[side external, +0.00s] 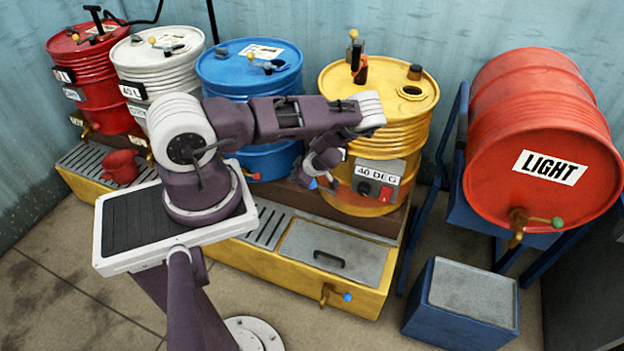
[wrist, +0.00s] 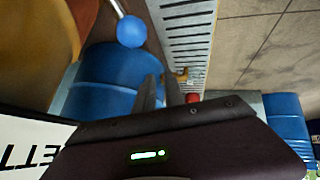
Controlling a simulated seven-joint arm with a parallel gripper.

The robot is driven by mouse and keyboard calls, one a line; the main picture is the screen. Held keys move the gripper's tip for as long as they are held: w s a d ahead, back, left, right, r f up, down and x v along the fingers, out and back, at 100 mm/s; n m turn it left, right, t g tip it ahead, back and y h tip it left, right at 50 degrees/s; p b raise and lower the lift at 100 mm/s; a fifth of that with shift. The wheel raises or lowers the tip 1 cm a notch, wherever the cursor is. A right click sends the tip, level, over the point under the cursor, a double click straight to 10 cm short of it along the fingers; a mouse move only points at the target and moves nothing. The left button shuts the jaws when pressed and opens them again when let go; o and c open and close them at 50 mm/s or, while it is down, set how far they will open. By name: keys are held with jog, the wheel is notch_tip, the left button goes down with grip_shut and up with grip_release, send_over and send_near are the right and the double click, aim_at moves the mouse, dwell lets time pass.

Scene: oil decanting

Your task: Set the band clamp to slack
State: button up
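The yellow drum (side external: 345,135) has a grey control box (side external: 378,188) reading "40 DEG" on its lower front. A lever with a blue ball knob (side external: 313,183) shows at the drum's left side, close to my gripper (side external: 322,178). In the wrist view the blue ball knob (wrist: 131,31) sits on a pale rod, above and left of my gripper (wrist: 160,82), apart from the fingers. No object shows held. The band itself is not clearly seen; my arm partly covers that side.
The blue drum (side external: 250,72) stands left of the yellow one, with white (side external: 158,70) and red (side external: 92,75) drums beyond. A yellow-sided grated trough (side external: 225,255) runs below. A red drum marked LIGHT (side external: 540,120) lies on a blue stand at right. A red jug (side external: 121,167) sits at left.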

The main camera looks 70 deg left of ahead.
aim_at(319, 187)
jog(key=s+f+n, duration=0.1)
jog(key=s, duration=0.1)
jog(key=s+f+n, duration=0.1)
jog(key=s+f, duration=0.1)
jog(key=s+f+n+t, duration=0.1)
jog(key=s, duration=0.1)
jog(key=shift+d+f, duration=0.3)
jog(key=shift+d, duration=0.1)
grip_shut()
jog(key=s+d+f+n+t, duration=0.1)
jog(key=d+f+n+t, duration=0.2)
jog(key=d+n, duration=0.35)
jog(key=w+d+r+n+t, duration=0.3)
jog(key=w+r+n, duration=0.1)
jog(key=n, duration=0.3)
jog(key=w+a+f, duration=0.2)
jog(key=w+a, duration=0.3)
jog(key=a, duration=0.2)
jog(key=shift+w+f+y, duration=0.3)
jog(key=shift+f+y, duration=0.1)
jog(key=shift+w+r, duration=0.1)
